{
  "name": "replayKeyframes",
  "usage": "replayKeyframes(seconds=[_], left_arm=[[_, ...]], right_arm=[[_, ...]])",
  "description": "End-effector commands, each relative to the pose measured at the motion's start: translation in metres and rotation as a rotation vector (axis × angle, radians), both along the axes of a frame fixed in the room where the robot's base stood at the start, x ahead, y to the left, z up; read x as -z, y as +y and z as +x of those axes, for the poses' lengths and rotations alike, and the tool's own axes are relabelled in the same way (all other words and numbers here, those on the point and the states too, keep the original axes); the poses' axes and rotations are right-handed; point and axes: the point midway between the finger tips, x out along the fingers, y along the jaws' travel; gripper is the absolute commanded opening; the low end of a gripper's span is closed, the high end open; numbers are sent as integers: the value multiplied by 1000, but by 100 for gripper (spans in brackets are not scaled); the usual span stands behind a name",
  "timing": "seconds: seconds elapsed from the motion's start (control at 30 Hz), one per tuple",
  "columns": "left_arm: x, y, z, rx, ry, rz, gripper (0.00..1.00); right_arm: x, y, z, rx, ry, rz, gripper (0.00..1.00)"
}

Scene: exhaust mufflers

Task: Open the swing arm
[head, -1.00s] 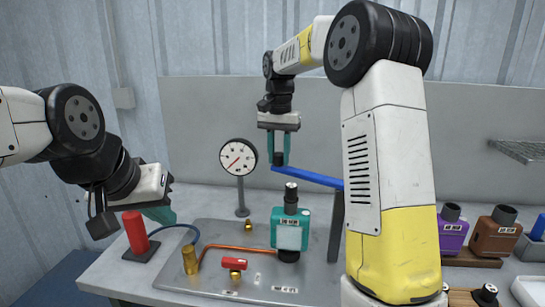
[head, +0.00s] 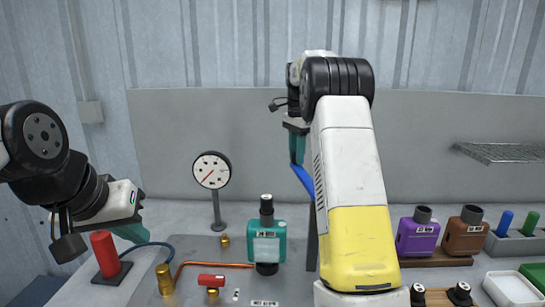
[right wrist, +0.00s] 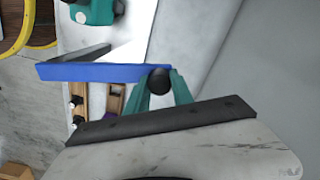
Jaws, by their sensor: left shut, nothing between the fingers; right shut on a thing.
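The swing arm is a blue bar (head: 303,180) on a dark upright post (head: 312,238). In the head view most of it is hidden behind my right arm. In the right wrist view the blue bar (right wrist: 105,72) runs left from a round black knob (right wrist: 158,80) at its end. My right gripper (right wrist: 160,86) is shut on this knob, with a teal finger on each side. In the head view my right gripper (head: 297,150) is partly hidden by my own arm. My left gripper (head: 132,232) is shut and empty beside the red cylinder.
A teal muffler (head: 266,243) stands upright on the metal plate (head: 240,285), left of the post. A gauge (head: 211,171) stands behind. A red cylinder (head: 106,254) is near my left gripper. Purple (head: 417,236) and brown (head: 466,235) mufflers stand at right.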

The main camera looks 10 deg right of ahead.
Motion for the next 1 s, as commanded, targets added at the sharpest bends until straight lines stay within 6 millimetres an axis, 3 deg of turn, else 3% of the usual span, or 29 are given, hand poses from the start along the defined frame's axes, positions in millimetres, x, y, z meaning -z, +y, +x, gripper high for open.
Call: replayKeyframes(seconds=[0.33, 0.93, 0.97, 1.0], left_arm=[[0, 0, 0, 0, 0, 0, 0], [0, 0, 0, 0, 0, 0, 0], [0, 0, 0, 0, 0, 0, 0], [0, 0, 0, 0, 0, 0, 0]], right_arm=[[-1, -31, -2, 163, -5, 0, 0], [-2, -38, -3, 199, -6, 0, 0], [-2, -38, -3, 199, -6, 0, 32], [-2, -38, -3, 199, -5, 0, 40]])
